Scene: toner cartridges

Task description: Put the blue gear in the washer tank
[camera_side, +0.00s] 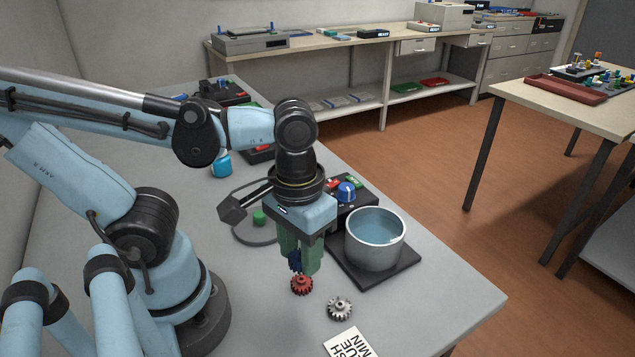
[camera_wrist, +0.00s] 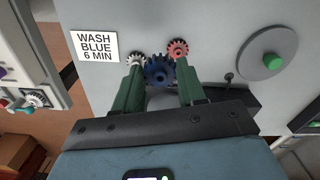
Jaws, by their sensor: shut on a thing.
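My gripper (camera_wrist: 160,82) is shut on the blue gear (camera_wrist: 158,70), which sits between its green fingers in the wrist view. In the side view the blue gear (camera_side: 295,261) is mostly hidden by the fingers of my gripper (camera_side: 299,270). The washer tank (camera_side: 374,240) is a round metal pot with bluish liquid, standing on a dark base just right of my gripper. I cannot tell whether the blue gear touches the table.
A red gear (camera_side: 301,285) and a grey gear (camera_side: 340,307) lie on the table close to my gripper. A card (camera_wrist: 95,46) reads "WASH BLUE 6 MIN". A control box with a blue knob (camera_side: 346,190) stands behind the tank. A round plate with a green knob (camera_side: 259,218) is left.

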